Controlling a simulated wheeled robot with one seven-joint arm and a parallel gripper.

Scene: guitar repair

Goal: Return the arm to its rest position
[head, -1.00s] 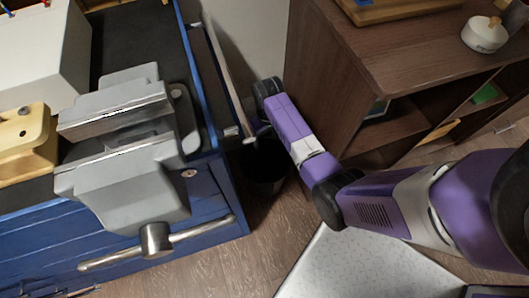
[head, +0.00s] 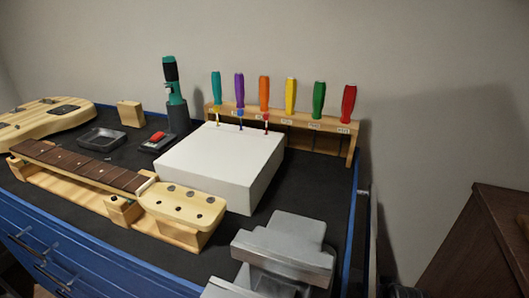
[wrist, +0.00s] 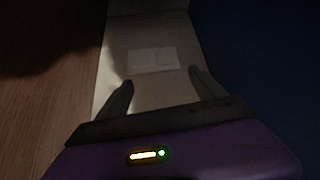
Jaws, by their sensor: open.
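My gripper (wrist: 160,86) shows in the wrist view with its two dark fingers spread apart and nothing between them. Beyond the fingers is a pale panel (wrist: 150,88) with a lighter rectangle on it. What this panel belongs to is too dim to tell. A wood-brown surface lies to its left and a dark blue one to its right. My arm and gripper do not show in the current head view.
The blue workbench (head: 22,235) carries a grey vise (head: 285,245), a white box (head: 222,160), a guitar neck (head: 80,167) on a wooden support and a rack (head: 352,143) of coloured screwdrivers. A brown cabinet (head: 480,245) stands at right.

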